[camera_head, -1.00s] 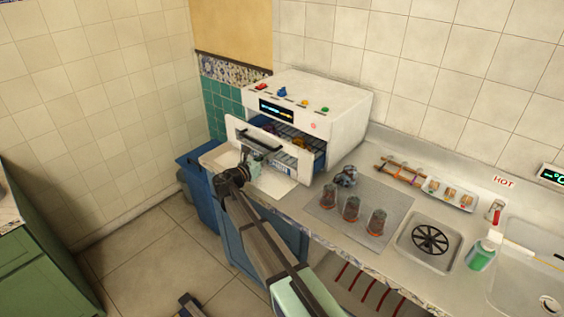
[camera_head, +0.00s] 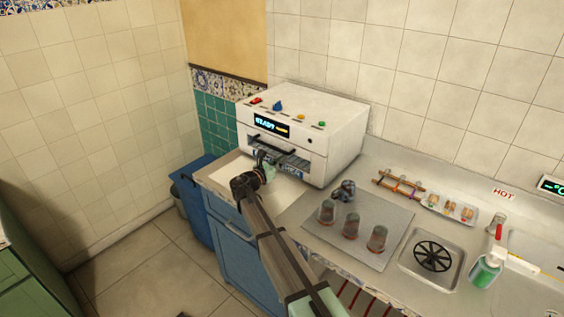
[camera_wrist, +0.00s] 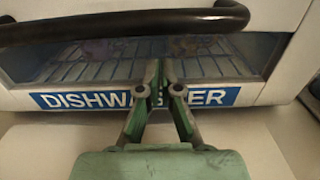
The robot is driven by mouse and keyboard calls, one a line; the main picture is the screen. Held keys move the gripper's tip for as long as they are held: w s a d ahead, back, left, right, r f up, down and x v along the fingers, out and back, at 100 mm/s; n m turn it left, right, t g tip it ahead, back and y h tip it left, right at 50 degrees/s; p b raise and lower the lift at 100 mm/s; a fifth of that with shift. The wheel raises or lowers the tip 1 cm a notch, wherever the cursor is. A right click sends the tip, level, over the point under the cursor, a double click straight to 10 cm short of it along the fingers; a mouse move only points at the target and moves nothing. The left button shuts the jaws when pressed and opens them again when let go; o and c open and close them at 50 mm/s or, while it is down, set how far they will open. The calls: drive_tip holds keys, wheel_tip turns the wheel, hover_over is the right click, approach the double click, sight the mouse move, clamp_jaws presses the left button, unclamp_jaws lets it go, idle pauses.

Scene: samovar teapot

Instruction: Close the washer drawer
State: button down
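The white washer (camera_head: 345,115) stands on the counter, its lit display reading "READY". Its drawer (camera_head: 262,150) is in line with the body or nearly so; my arm hides part of the front, so I cannot tell whether it is fully flush. In the wrist view the drawer front carries a blue "DISHWASHER" label (camera_wrist: 85,100), a window showing a wire rack (camera_wrist: 90,65), and a black bar handle (camera_wrist: 120,24). My gripper (camera_wrist: 159,74) is below the handle, its fingertips together with nothing between them, at the window and label; contact is unclear. It also shows in the head view (camera_head: 265,165).
A grey mat (camera_head: 318,238) to the right holds several glasses (camera_head: 350,226) and a patterned round object (camera_head: 347,189).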

drive_tip(key=shift+w+r, duration=0.2)
